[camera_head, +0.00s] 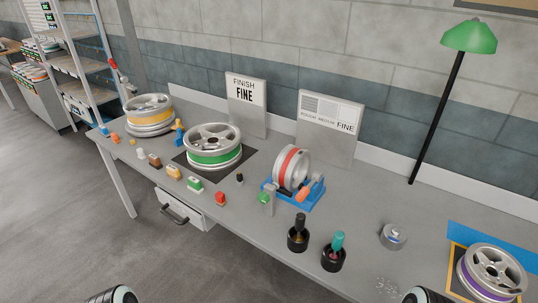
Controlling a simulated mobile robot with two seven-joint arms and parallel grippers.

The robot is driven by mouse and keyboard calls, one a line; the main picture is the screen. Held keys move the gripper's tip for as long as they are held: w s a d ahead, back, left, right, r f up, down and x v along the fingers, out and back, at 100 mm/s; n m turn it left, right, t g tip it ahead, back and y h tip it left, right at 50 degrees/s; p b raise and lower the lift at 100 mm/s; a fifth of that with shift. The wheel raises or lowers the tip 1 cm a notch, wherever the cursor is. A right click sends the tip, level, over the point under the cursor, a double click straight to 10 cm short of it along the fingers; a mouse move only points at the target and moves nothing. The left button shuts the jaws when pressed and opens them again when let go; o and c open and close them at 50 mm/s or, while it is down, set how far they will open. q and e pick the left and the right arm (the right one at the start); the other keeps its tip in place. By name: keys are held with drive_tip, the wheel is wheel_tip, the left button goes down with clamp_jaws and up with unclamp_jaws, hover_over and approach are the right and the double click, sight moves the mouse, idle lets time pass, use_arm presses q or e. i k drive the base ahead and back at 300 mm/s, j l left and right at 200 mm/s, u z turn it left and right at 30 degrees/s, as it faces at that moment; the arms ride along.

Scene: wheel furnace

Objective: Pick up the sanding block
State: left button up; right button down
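Several small blocks stand in a slanting row along the front of the grey workbench. They include a brown and white block (154,160), a tan block (174,172), a green and white block (194,184) and a red block (220,198). Which of them is the sanding block I cannot tell for sure. All of them rest on the bench, with nothing holding them. Only rounded parts of my two arms show at the bottom edge, left and right of the middle, well away from the blocks. The fingers of both grippers are out of view.
A green-banded wheel (213,147) lies on a dark mat behind the blocks. A red-banded wheel (291,168) stands in a blue holder. Two dark pots (298,239) (333,258) hold handled tools at the front edge. A sign (245,104) reads "FINISH FINE". An open drawer (184,209) juts out below.

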sight(173, 173)
drive_tip(key=i+j+z, duration=0.1)
drive_tip(key=z, duration=0.25)
drive_tip(key=j+z, duration=0.6)
drive_tip(key=z, duration=0.15)
drive_tip(key=j+z, duration=0.2)
drive_tip(key=j, duration=0.35)
drive_tip(key=k+j+z, duration=0.2)
drive_tip(key=j, duration=0.9)
drive_tip(key=k+j+z, duration=0.1)
drive_tip(key=j, duration=0.4)
